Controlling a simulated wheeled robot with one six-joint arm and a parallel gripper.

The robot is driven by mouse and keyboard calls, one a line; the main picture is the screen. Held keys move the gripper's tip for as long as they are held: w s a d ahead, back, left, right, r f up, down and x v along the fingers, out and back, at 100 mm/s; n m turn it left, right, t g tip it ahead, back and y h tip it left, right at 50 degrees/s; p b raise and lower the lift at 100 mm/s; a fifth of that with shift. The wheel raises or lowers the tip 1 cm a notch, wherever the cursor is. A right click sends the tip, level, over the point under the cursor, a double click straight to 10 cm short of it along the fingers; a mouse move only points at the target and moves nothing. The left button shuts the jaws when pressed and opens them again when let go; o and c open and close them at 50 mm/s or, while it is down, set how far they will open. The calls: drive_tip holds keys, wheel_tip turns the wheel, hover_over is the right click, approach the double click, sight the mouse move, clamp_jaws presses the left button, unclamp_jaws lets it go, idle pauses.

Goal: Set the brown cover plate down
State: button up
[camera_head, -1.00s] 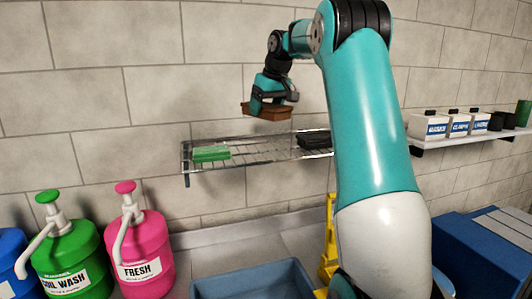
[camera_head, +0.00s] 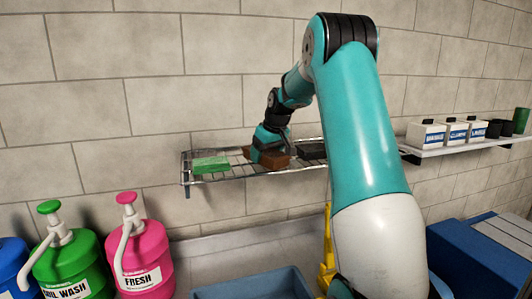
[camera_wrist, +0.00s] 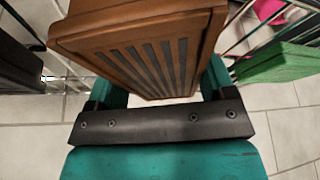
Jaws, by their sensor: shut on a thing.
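The brown cover plate (camera_head: 273,158) is at the wire shelf, between a green block and a black block. In the wrist view the brown plate (camera_wrist: 150,50) shows its slotted face between my fingers.
The green block (camera_head: 210,164) lies on the shelf to the left, and the black block (camera_head: 312,151) to the right. Pump jugs, one pink (camera_head: 138,250), stand below left. A white shelf (camera_head: 460,146) holds bottles at right.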

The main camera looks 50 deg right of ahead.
drive_tip(key=o, duration=1.1)
drive_tip(key=d+b+v, duration=0.1)
drive_tip(key=b+v, duration=0.2)
drive_tip(key=v, duration=0.9)
drive_tip(key=s+a+f+n+g+y, duration=0.1)
drive_tip(key=a+f+n, duration=0.1)
drive_tip(key=a, duration=0.9)
drive_tip(key=s+a+f+n+y, duration=0.1)
drive_tip(key=s+a+f, duration=0.1)
drive_tip(key=a, duration=0.9)
drive_tip(key=s+a+f+n+g+y, duration=0.1)
drive_tip(key=a+f+n+y, duration=0.1)
drive_tip(key=a, duration=0.9)
drive_tip(key=s+a+f+n+g, duration=0.1)
drive_tip(key=s+a+f, duration=0.1)
drive_tip(key=s+a, duration=0.2)
drive_tip(key=s+a+f+n, duration=0.1)
drive_tip(key=s+a+f, duration=0.2)
drive_tip(key=s+a, duration=0.2)
drive_tip(key=s+a+f+n+g+y, duration=0.1)
drive_tip(key=s+a, duration=0.3)
drive_tip(key=s, duration=0.5)
drive_tip(key=shift+s+a+f+n+g, duration=0.15)
drive_tip(key=shift+s+f+n+g, duration=0.2)
drive_tip(key=shift+f, duration=0.45)
